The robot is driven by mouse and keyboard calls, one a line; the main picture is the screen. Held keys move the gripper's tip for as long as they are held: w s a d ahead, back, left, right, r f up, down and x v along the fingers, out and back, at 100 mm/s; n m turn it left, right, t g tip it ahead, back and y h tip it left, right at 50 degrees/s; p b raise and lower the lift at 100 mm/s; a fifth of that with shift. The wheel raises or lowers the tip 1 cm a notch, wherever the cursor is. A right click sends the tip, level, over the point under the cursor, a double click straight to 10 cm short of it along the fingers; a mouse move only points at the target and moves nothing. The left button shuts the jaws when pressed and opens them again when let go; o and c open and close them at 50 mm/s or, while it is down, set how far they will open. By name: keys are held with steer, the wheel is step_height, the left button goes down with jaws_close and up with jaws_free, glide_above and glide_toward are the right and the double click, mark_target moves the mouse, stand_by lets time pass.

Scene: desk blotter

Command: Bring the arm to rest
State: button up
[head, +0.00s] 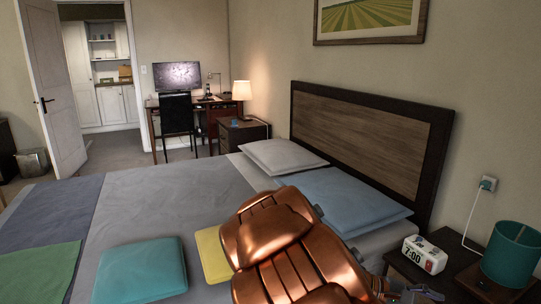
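My copper-coloured arm fills the lower middle of the head view, in front of the bed (205,190). Its large links hide part of the bed's right side. Some small dark and grey parts show past the arm's lower right end, close to the nightstand (455,262). They may belong to my gripper, but they are small and partly cut off by the bottom edge. I cannot make out two fingertips or anything held between them.
A white clock (424,254) and teal lamp (513,252) stand on the nightstand at right. The bed carries a blue pillow (345,198), a grey pillow (282,155), a teal cushion (140,268) and a yellow cushion (211,255). A desk and chair (178,115) stand behind.

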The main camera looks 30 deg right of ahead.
steer(key=a+r+m+t+y+p, duration=0.1)
steer(key=a+r+t+y+p, duration=0.2)
steer(key=a, duration=1.2)
steer(key=s+a+r+m+t+y+p, duration=0.1)
steer(key=a+r+t+y+p, duration=0.3)
steer(key=a+r+y+p, duration=0.4)
steer(key=a+r+p, duration=0.5)
steer(key=a, duration=0.3)
steer(key=shift+s+a+r+p, duration=0.2)
steer(key=shift+s+a+p, duration=0.05)
steer(key=shift+p, duration=0.05)
